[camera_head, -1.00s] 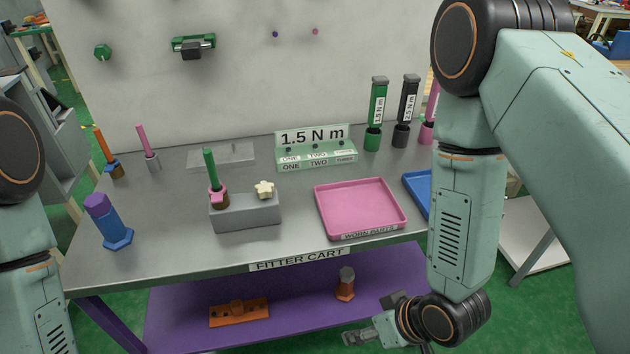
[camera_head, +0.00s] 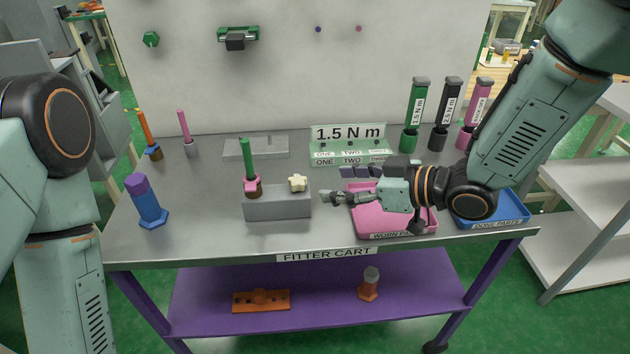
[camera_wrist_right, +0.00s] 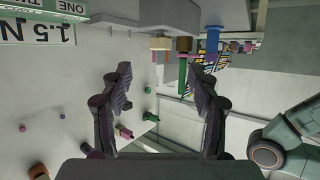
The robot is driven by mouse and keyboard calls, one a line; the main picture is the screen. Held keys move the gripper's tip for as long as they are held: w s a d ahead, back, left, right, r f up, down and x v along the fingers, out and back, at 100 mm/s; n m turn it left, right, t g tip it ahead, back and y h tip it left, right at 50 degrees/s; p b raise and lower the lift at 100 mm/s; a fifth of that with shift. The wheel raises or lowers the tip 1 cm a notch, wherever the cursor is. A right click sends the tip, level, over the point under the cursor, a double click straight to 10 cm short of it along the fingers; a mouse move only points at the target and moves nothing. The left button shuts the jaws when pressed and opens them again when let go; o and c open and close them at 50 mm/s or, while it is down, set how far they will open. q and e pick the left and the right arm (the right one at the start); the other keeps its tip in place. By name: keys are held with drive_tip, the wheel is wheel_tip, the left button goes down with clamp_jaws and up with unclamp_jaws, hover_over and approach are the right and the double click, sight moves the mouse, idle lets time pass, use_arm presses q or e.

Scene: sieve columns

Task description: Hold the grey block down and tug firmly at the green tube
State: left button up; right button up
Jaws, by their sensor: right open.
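The grey block (camera_head: 277,208) lies on the cart top left of centre. The green tube (camera_head: 246,157) stands upright in a pink collar (camera_head: 251,185) on the block's left end, and a cream knob (camera_head: 298,183) sits at its right end. My right gripper (camera_head: 333,184) is open and empty, just right of the block and apart from it, fingers pointing left. In the right wrist view, upside down, the block (camera_wrist_right: 168,14) and green tube (camera_wrist_right: 182,72) show beyond the open fingers (camera_wrist_right: 160,76). My left arm is at the left; its gripper is out of view.
A pink tray (camera_head: 362,222) lies under my right arm, with a blue tray (camera_head: 513,213) further right. A 1.5 N m sign (camera_head: 348,133) stands behind. A purple and blue tool (camera_head: 148,203) stands left of the block. The front left cart top is clear.

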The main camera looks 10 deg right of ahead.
sight(306, 183)
drive_tip(key=x, duration=1)
drive_tip(key=shift+w+a, duration=0.1)
drive_tip(key=shift+a, duration=0.05)
clamp_jaws()
idle(0.4)
idle(0.9)
